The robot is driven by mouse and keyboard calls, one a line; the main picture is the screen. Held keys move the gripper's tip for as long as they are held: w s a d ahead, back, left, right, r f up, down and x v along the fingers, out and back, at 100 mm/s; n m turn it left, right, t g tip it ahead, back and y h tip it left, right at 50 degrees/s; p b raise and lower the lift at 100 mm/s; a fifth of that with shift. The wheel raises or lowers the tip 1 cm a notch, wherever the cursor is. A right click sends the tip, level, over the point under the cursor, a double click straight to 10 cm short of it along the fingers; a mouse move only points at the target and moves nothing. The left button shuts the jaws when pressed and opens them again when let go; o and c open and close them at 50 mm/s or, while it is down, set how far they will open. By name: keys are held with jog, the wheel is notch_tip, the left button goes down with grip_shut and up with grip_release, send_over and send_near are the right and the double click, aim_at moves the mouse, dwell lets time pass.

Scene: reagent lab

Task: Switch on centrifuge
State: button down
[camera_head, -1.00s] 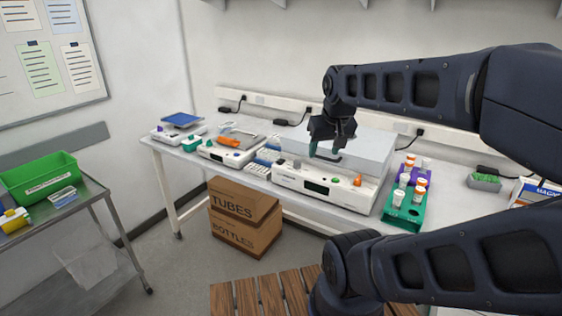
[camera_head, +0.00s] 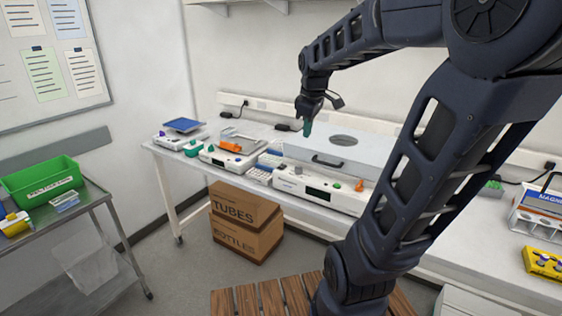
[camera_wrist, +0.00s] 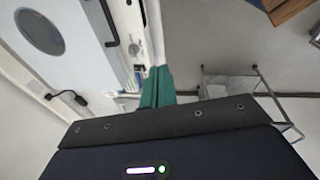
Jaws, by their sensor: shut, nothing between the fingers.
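The centrifuge is the wide white unit (camera_head: 318,193) on the bench, with a pale grey lid (camera_head: 362,150). The lid lies down and has a round window (camera_head: 343,140) and a dark front handle (camera_head: 327,162). The front panel carries a dark display, a small green control (camera_head: 337,185) and an orange control (camera_head: 360,186). My gripper (camera_head: 307,129) is shut and empty, its teal fingertips above the lid's left side. In the wrist view, the teal fingers (camera_wrist: 157,88) are together, with the lid (camera_wrist: 75,50) and its handle (camera_wrist: 107,20) to their left.
A blue-and-white rack (camera_head: 265,166) and a device with an orange part (camera_head: 236,147) stand left of the centrifuge. A blue-topped device (camera_head: 183,126) is farther left. My arm covers bench space to the right. A yellow rack (camera_head: 543,264) stands at far right.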

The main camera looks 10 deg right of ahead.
jog(key=w+a+f+n+g, duration=0.1)
jog(key=w+f+n+g, duration=0.1)
jog(key=w+n, duration=0.7)
jog(key=n+g, duration=0.1)
jog(key=n, duration=0.5)
send_over(281, 167)
jog(key=d, duration=0.1)
notch_tip(281, 167, down, 5)
jog(key=shift+w+d+f+n+y, duration=0.1)
jog(key=shift+w+n+y, duration=0.1)
jog(key=shift+w+n, duration=0.25)
jog(key=shift+w+d+f+n+y, duration=0.1)
jog(key=shift+w+n+y, duration=0.1)
jog(key=shift+w+n, duration=0.2)
jog(key=f, duration=0.4)
jog(key=s+a+f, duration=0.1)
jog(key=f, duration=0.9)
jog(key=shift+s+a, duration=0.15)
